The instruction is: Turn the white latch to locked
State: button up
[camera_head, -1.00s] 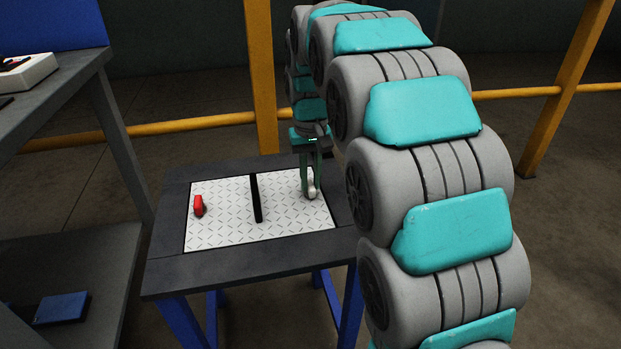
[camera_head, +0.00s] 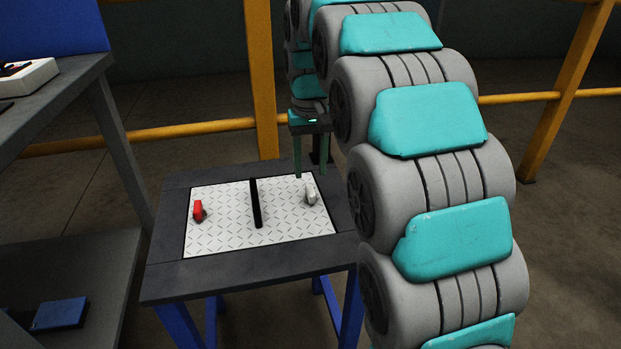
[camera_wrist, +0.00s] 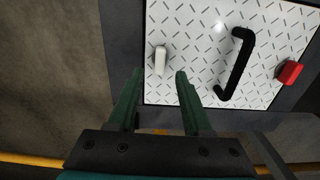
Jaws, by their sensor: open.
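The white latch (camera_head: 311,192) stands at the right side of a patterned white plate set in a dark table. In the wrist view the white latch (camera_wrist: 160,60) lies ahead of the fingertips, its long side running roughly up and down the picture. My gripper (camera_head: 310,173) is open and empty, above and behind the latch in the head view, apart from it. The two green fingers of my gripper (camera_wrist: 159,72) are spread in the wrist view, with nothing between them. No lock marking can be made out.
A black bar handle (camera_head: 256,203) crosses the middle of the plate (camera_head: 225,235). A red latch (camera_head: 198,211) is at its left. A grey workbench (camera_head: 60,100) with a white tray (camera_head: 28,76) stands to the left. A yellow rail (camera_head: 190,129) runs behind.

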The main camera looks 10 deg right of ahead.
jog(key=shift+r, duration=1.3)
jog(key=shift+s, duration=0.4)
jog(key=shift+g, duration=0.4)
jog(key=s+f, duration=0.1)
jog(key=s, duration=0.4)
jog(key=s+f, duration=0.2)
jog(key=s, duration=0.3)
jog(key=s+f, duration=0.1)
jog(key=s, duration=0.5)
jog(key=shift+d+f, duration=0.25)
jog(key=shift+f, duration=0.15)
jog(key=s+f, duration=0.4)
jog(key=s, duration=0.5)
jog(key=s+f+g, duration=0.1)
jog(key=s+f, duration=0.4)
jog(key=s, duration=0.4)
jog(key=shift+s+f, duration=0.25)
jog(key=shift+f, duration=0.05)
